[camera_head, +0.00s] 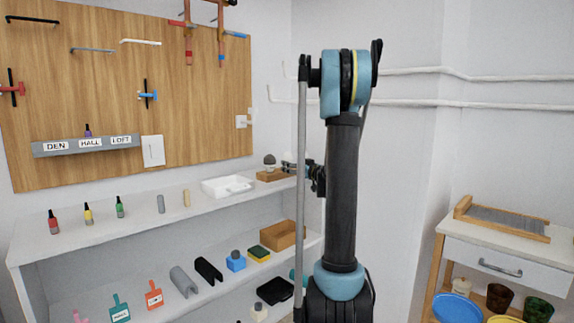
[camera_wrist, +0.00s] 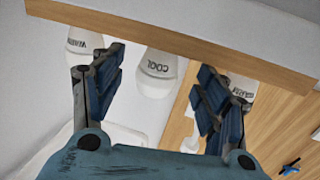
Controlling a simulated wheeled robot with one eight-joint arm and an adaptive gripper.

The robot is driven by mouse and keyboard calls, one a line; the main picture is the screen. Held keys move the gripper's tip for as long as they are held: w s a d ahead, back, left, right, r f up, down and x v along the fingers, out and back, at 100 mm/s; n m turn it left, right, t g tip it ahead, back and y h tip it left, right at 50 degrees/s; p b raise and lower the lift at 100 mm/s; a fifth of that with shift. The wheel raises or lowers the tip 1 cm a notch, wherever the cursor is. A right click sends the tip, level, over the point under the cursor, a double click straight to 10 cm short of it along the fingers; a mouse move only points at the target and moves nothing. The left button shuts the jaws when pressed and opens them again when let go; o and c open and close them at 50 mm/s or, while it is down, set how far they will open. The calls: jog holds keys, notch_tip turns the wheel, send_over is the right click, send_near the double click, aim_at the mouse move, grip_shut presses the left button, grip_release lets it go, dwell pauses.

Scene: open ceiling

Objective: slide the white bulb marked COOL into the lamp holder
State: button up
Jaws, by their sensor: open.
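The white bulb marked COOL (camera_wrist: 158,72) is in the middle of the wrist view, its upper end at a wooden strip (camera_wrist: 170,30). My gripper (camera_wrist: 160,64) is open, one finger on each side of the COOL bulb in the picture. I cannot tell how deep the bulb lies between the fingers, and no grip shows. In the head view my gripper (camera_head: 317,179) is small and partly hidden by my arm, near a wooden block (camera_head: 271,176) at the shelf's right end. I cannot make out the lamp holder for certain.
A left bulb (camera_wrist: 85,42) marked WARM and a right bulb (camera_wrist: 241,90), its marking partly covered, flank the COOL bulb close to my fingers. A white tray (camera_head: 228,187) stands left of the wooden block. A wooden pegboard (camera_head: 200,90) rises behind the shelf (camera_head: 130,225).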

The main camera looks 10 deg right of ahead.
jog(key=shift+r+x, duration=0.2)
jog(key=shift+x, duration=1.25)
jog(key=shift+r+x, duration=0.25)
jog(key=shift+x, duration=1.2)
jog(key=c, duration=1.1)
